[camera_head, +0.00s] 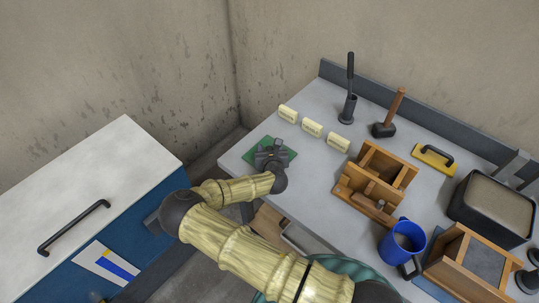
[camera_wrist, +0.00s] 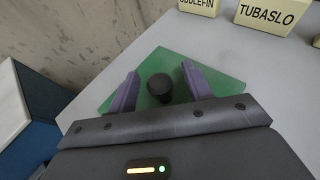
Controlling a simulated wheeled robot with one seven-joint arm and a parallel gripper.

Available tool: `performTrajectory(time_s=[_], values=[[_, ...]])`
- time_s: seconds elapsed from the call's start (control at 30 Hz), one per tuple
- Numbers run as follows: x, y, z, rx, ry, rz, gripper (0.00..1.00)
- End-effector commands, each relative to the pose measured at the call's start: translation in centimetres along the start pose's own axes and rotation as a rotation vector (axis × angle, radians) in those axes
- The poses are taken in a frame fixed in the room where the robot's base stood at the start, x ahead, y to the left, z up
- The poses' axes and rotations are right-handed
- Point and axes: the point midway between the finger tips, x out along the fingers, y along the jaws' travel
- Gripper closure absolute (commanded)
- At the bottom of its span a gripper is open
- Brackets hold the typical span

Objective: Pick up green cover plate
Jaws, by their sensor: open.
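The green cover plate (camera_head: 285,145) lies flat on the grey table near its left corner in the head view, partly hidden by my gripper (camera_head: 270,154). In the wrist view the plate (camera_wrist: 212,80) is a green square with a dark round knob (camera_wrist: 160,87) standing at its middle. My gripper (camera_wrist: 158,90) is open, with one purple-grey finger on each side of the knob. A gap shows between the knob and each finger. I cannot tell how far the fingertips are above the plate.
Cream label blocks (camera_head: 312,128) stand in a row behind the plate. A wooden mould (camera_head: 376,181), a mallet (camera_head: 389,115), a yellow float (camera_head: 433,158), a blue mug (camera_head: 402,240) and a black tub (camera_head: 492,208) are farther right. A blue cabinet (camera_head: 100,190) stands left, across a gap.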

Motion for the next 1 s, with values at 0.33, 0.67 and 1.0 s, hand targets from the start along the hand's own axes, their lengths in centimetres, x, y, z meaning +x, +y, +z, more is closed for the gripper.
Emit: performTrajectory(time_s=[0.33,0.67,1.0], values=[[0.0,0.1,0.0,-0.001,0.0,0.002,0.68],[0.0,0.1,0.1,0.0,-0.002,0.002,1.0],[-0.9,0.2,2.3,0.001,-0.004,0.002,1.0]])
